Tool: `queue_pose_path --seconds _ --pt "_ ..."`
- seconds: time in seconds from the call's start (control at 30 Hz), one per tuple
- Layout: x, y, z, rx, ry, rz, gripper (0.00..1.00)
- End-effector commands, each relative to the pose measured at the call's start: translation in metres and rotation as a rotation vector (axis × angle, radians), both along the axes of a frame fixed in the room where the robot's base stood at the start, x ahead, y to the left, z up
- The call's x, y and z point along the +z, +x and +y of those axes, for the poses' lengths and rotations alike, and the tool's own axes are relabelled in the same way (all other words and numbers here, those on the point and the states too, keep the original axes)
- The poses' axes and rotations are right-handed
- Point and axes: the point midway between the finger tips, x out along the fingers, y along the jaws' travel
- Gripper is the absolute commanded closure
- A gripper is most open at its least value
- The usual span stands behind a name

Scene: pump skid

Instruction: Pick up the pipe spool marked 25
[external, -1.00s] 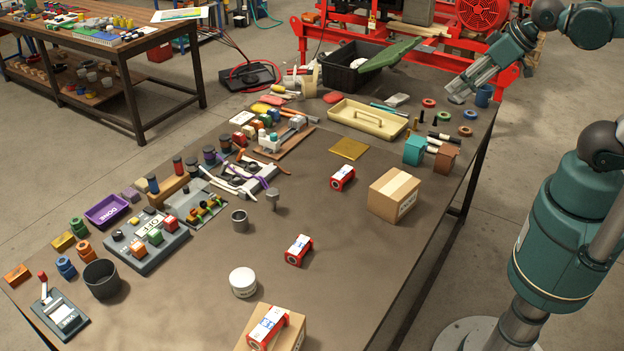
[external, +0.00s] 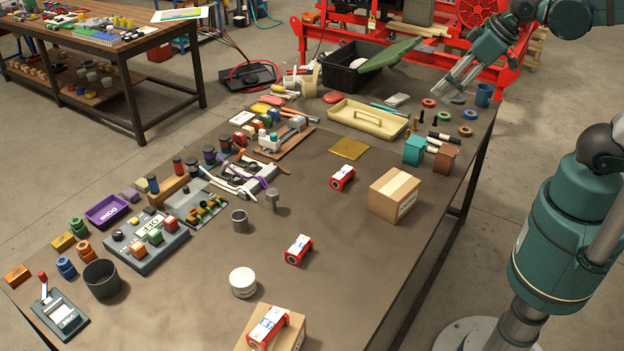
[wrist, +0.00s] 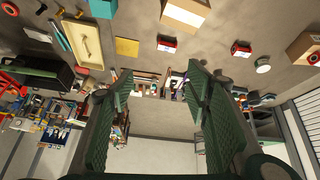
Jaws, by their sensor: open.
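Three red pipe spools with white labels are in the external view; I cannot read their numbers. One (external: 343,178) lies near the middle of the table, left of a cardboard box. One (external: 299,249) lies nearer the front. The third (external: 267,328) lies on top of a cardboard box at the front edge. They also show in the wrist view: one (wrist: 166,43), another (wrist: 241,48) and the one on the box (wrist: 313,58). My gripper (external: 446,92) is open and empty, above the table's far right part, apart from all the spools.
A closed cardboard box (external: 395,194) stands right of the middle spool. A beige tray (external: 367,119) and black bin (external: 352,72) are at the back. The table's front right is clear.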

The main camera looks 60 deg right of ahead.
Motion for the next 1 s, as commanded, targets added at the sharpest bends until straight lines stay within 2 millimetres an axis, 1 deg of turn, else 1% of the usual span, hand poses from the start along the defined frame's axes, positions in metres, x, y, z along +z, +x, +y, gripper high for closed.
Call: queue_pose_path --seconds 0.03,0.37,0.57,1.0 --pt "-0.001 0.007 0.005 0.025 -0.010 0.009 0.52" --pt "-0.006 0.045 0.036 0.174 -0.080 0.073 0.52" --pt "-0.013 0.068 0.057 0.265 -0.120 0.113 0.52" --pt "-0.038 0.117 0.110 0.469 -0.206 0.193 0.52"
